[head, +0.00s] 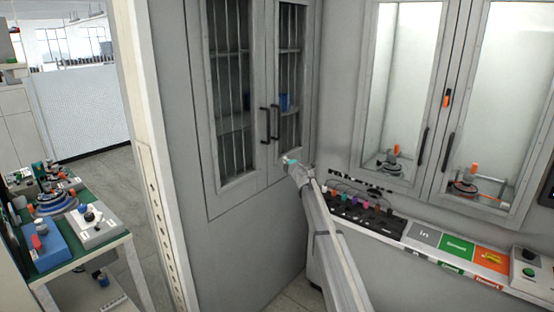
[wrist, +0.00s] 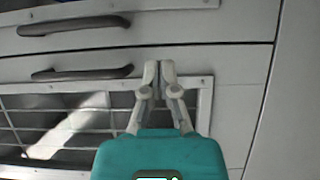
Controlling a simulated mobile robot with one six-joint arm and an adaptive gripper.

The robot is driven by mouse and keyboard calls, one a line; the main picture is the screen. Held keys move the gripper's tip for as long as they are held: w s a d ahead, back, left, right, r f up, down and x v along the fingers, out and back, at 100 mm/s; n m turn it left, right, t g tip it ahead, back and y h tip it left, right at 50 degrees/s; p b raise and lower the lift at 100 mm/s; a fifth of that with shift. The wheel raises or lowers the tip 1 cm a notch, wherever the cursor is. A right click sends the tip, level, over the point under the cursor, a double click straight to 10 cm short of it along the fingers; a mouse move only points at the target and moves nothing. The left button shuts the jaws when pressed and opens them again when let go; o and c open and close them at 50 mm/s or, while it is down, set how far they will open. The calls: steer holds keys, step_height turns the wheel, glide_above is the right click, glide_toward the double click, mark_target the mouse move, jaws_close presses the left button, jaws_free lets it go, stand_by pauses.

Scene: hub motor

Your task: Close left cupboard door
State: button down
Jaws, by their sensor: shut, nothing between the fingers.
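The left cupboard door (head: 216,195) is grey with a barred glass pane and a dark handle (head: 265,125) near its right edge. It looks flush with the right cupboard door (head: 273,165), with only a thin seam between them. My gripper (head: 288,160) is at the low part of the doors, below the handles. In the wrist view my gripper (wrist: 158,64) has its fingertips together and empty, over the lower door in the picture (wrist: 235,85), beside the seam and clear of its handle (wrist: 82,73). Whether the fingertips touch the door cannot be told.
A second glass cabinet (head: 365,110) with lit compartments stands to the right, above a ledge with a dark tool rack (head: 365,215) and coloured labels. A green-topped workbench (head: 95,248) stands left, beyond a pale door frame (head: 150,150). Floor shows between them.

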steer(key=shift+s+d, duration=0.75)
steer(key=shift+d, duration=0.3)
steer(key=s+d+f+m+g+h, duration=0.1)
steer(key=s+d+f+m+h, duration=0.2)
steer(key=s+d+m+h, duration=0.55)
steer(key=s+d+f+m+g+h, duration=0.2)
steer(key=s+d+f+m+h, duration=0.25)
steer(key=s+d+m, duration=0.7)
steer(key=s+f+m+g+y, duration=0.1)
steer(key=s+f+g, duration=0.2)
steer(key=s, duration=1.1)
steer(key=s+d+f+m+g+y, duration=0.1)
steer(key=s+f+g, duration=0.3)
steer(key=s, duration=0.9)
steer(key=s+d+f+m+g+y, duration=0.1)
steer(key=s+f+g, duration=0.3)
steer(key=s, duration=1)
steer(key=shift+s+m+g+y, duration=0.3)
steer(key=shift+g+y, duration=0.5)
steer(key=shift+g, duration=0.1)
steer(key=shift+f, duration=0.1)
